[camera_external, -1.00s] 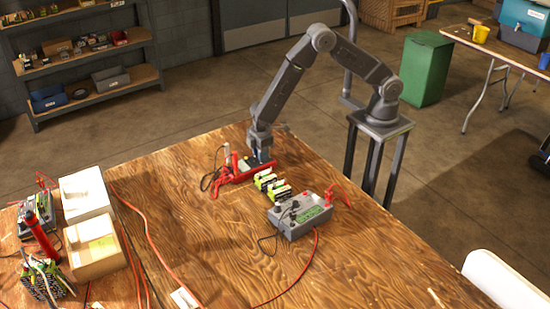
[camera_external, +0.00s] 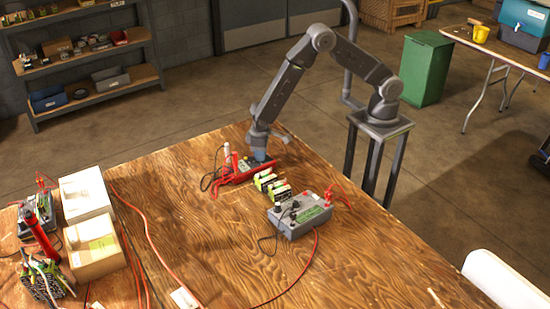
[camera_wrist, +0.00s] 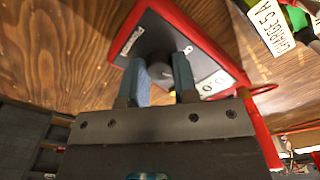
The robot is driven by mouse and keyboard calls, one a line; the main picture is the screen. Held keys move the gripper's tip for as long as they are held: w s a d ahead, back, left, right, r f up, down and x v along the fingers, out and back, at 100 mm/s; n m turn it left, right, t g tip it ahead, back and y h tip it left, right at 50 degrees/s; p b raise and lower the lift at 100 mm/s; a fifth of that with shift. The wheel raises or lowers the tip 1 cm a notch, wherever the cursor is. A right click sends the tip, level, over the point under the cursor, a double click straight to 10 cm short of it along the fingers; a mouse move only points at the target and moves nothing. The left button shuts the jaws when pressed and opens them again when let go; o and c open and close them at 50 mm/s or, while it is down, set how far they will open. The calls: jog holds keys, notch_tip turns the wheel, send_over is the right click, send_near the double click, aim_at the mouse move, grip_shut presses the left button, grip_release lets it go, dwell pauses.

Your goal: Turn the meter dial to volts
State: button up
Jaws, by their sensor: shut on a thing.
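The meter is a dark unit in a red holder (camera_external: 238,176) at the far part of the wooden table. In the wrist view, its dark face (camera_wrist: 150,32) carries a round dial (camera_wrist: 163,66), white labels and white marks. My gripper (camera_external: 258,158) points down over the meter. In the wrist view, the blue fingertips of my gripper (camera_wrist: 164,76) are closed on either side of the dial. The fingers hide part of the dial, and its pointer setting cannot be read.
Green-and-black battery packs (camera_external: 270,184) lie just right of the meter. A card (camera_wrist: 268,24) reading "CHARGE 5 A" shows in the wrist view. The table's middle front is mostly clear.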

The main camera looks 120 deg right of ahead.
jog(key=shift+m, duration=1.6)
jog(key=o, duration=0.9)
jog(key=shift+r, duration=0.15)
jog(key=shift+r, duration=6.8)
